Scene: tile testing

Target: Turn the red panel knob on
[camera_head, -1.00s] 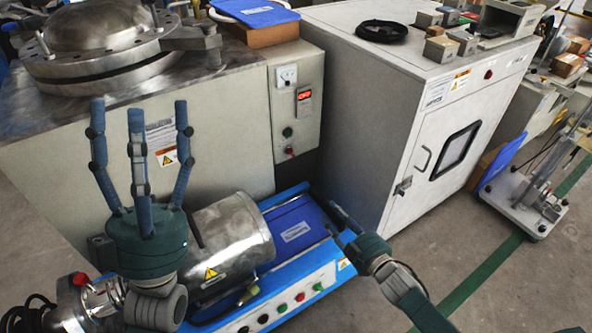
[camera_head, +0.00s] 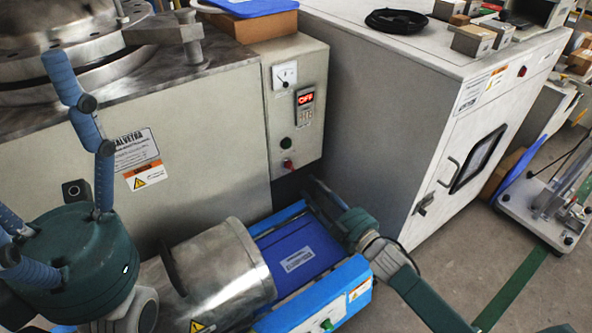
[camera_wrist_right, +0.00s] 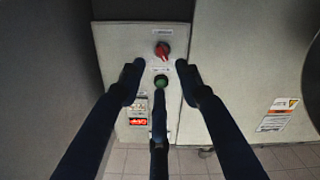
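The red knob (camera_head: 288,163) is at the bottom of the grey control panel (camera_head: 311,103), below a dark green button (camera_head: 286,143). The panel's red display (camera_head: 305,97) reads OFF. My right gripper (camera_head: 312,186) is just right of and below the knob in the head view. In the right wrist view, the panel appears upside down and the knob (camera_wrist_right: 162,51) lies just beyond the spread fingers (camera_wrist_right: 159,73), apart from them. The right gripper is open and empty. My left gripper (camera_head: 60,170) is open and empty at the left, its fingers partly cut off.
A steel cylinder (camera_head: 225,268) and a blue machine (camera_head: 298,258) stand below the panel. A white cabinet (camera_head: 400,110) stands close on the right, leaving a narrow gap beside the panel. A metal machine with a round lid (camera_head: 60,40) is behind left.

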